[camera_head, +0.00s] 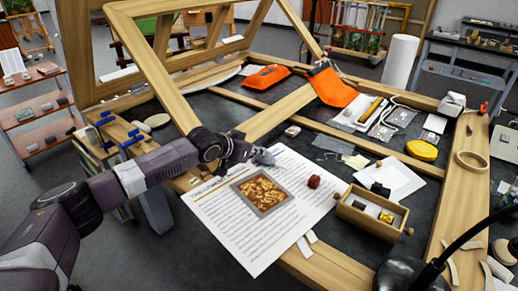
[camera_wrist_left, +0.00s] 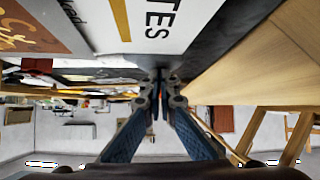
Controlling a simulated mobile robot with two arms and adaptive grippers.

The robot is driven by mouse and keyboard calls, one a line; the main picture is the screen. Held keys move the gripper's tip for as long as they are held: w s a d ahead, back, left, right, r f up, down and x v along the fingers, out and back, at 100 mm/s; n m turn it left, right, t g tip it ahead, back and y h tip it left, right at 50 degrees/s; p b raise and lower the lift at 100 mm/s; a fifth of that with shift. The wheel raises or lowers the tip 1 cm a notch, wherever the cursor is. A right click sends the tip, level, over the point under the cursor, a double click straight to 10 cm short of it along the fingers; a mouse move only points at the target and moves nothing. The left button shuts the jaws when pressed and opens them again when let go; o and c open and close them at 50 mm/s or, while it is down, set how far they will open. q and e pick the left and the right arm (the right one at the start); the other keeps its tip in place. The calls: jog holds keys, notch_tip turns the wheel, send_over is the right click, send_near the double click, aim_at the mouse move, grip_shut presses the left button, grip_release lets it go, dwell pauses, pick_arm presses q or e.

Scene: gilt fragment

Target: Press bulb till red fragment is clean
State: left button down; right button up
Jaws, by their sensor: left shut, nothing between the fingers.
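A reddish-brown panel with gold markings in a grey frame (camera_head: 262,192) lies flat on a printed white sheet (camera_head: 240,238). A corner of the panel (camera_wrist_left: 35,28) shows at the top left of the left wrist view. A small dark red rounded object (camera_head: 314,181) sits just right of the panel; I cannot tell whether it is the bulb. My left gripper (camera_head: 268,158) is shut and empty, just beyond the panel's far edge and apart from the red object. Its closed fingertips (camera_wrist_left: 160,76) show in the left wrist view. My right gripper is not in view.
A wooden box (camera_head: 372,213) with small items stands right of the sheet. A large wooden frame (camera_head: 155,60) rises behind my left arm. An orange pouch (camera_head: 331,85) and a yellow object (camera_head: 422,150) lie farther back. A black lamp (camera_head: 435,265) stands at the front right.

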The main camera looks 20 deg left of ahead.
pick_arm(q)
jog(key=shift+s+f, duration=0.1)
jog(key=shift+f, duration=0.55)
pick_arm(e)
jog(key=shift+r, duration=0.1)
pick_arm(q)
jog(key=shift+r+p, duration=0.45)
jog(key=shift+p, duration=0.15)
jog(key=r+p, duration=0.3)
jog(key=shift+s+r+p, duration=0.2)
jog(key=shift+r+p, duration=0.15)
jog(key=b+v, duration=0.2)
jog(key=v, duration=0.8)
jog(key=shift+f, duration=0.15)
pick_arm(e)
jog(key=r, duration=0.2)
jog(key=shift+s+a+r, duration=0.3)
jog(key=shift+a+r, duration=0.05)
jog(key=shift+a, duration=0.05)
pick_arm(q)
jog(key=shift+a, duration=0.1)
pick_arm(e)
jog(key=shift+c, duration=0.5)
